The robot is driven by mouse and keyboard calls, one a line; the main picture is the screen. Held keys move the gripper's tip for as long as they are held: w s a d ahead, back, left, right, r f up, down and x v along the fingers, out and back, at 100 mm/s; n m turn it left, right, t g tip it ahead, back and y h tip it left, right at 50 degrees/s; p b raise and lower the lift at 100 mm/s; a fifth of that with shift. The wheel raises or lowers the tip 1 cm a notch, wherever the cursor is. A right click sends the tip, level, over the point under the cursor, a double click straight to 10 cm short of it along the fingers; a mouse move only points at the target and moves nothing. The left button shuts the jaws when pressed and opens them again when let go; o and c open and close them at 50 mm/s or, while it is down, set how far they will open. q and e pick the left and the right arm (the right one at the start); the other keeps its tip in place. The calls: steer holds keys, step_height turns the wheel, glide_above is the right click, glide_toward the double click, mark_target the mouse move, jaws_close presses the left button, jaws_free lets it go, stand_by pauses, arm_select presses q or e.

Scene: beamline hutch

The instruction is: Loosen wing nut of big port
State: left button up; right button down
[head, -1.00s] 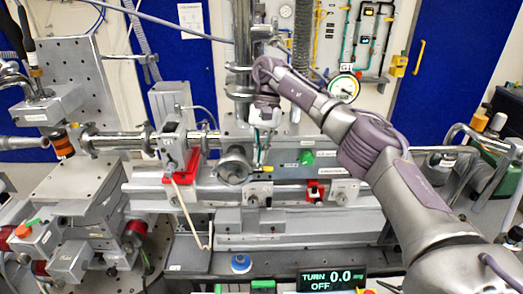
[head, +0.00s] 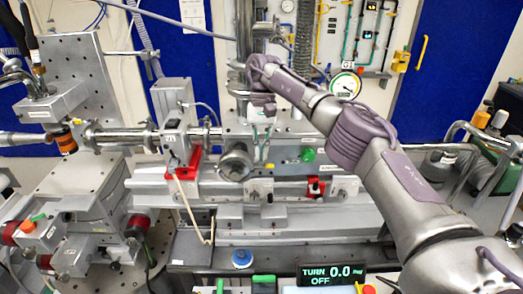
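My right arm reaches in from the right, and its gripper (head: 262,136) points down at the centre. Its thin fingers are small in the picture, so I cannot tell how far apart they are. A round metal port with a flanged face (head: 236,164) is just below and left of the fingers, on the front of the grey beamline block. No wing nut can be made out clearly at this size. My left gripper is not in view.
A red bracket (head: 190,164) stands left of the port, and a green knob (head: 308,155) right of it. A pressure gauge (head: 345,86) hangs behind my arm. A blue-topped knob (head: 241,259) sits at the front. Pipes and metal stages crowd the left.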

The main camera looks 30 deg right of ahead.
steer(key=c, duration=1.4)
jaws_free()
steer(key=shift+f, duration=0.2)
steer(key=shift+o, duration=0.2)
steer(key=shift+r, duration=0.1)
